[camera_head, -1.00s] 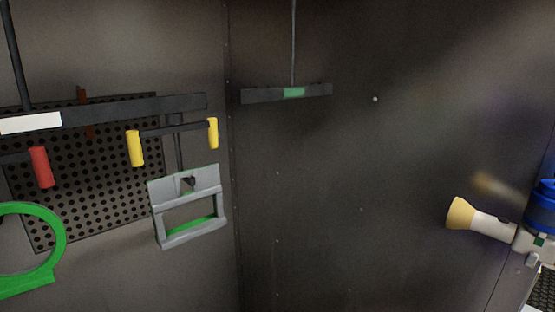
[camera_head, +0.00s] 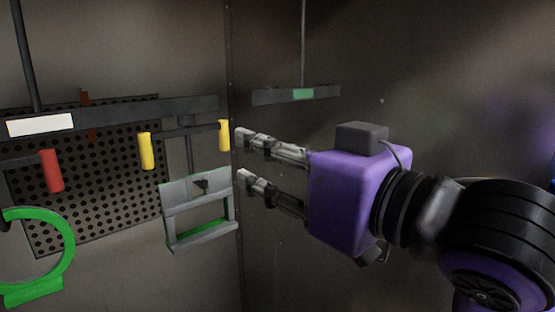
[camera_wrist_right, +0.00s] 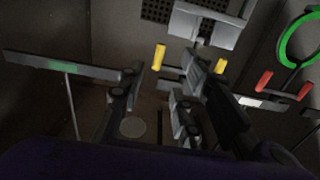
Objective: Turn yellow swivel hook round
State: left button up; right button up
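The yellow swivel hook is a dark crossbar with two upright yellow ends (camera_head: 146,151). It hangs under a dark rail, and its right yellow end (camera_head: 224,135) is nearest my right gripper. A grey frame with a green inner edge (camera_head: 198,240) hangs below the crossbar. My right gripper (camera_head: 241,155) is open and empty, its two fingers pointing left, just right of that yellow end. In the right wrist view, one yellow end (camera_wrist_right: 159,57) shows between the spread fingers, beyond them. I cannot tell whether a finger touches it. My left gripper is not in view.
A red-ended hook (camera_head: 52,171) and a green ring (camera_head: 67,255) hang further left. A perforated panel (camera_head: 110,215) is behind them. A second dark bar with a green label (camera_head: 303,94) hangs above my right gripper, near the booth wall.

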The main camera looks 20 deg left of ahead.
aim_at(227, 142)
jog(key=x, duration=0.8)
jog(key=shift+w+a+r, duration=0.15)
jog(key=shift+a+r, duration=0.1)
jog(key=shift+a, duration=0.05)
jog(key=shift+w+a, duration=0.1)
jog(key=shift+a, duration=0.25)
jog(key=shift+w+a+f, duration=0.25)
jog(key=shift+w+a, duration=0.15)
jog(key=shift+a, duration=0.25)
jog(key=shift+d, duration=0.2)
jog(key=c, duration=0.4)
jog(key=shift+s+d, duration=0.1)
jog(key=shift+s, duration=0.05)
jog(key=shift+c, duration=0.2)
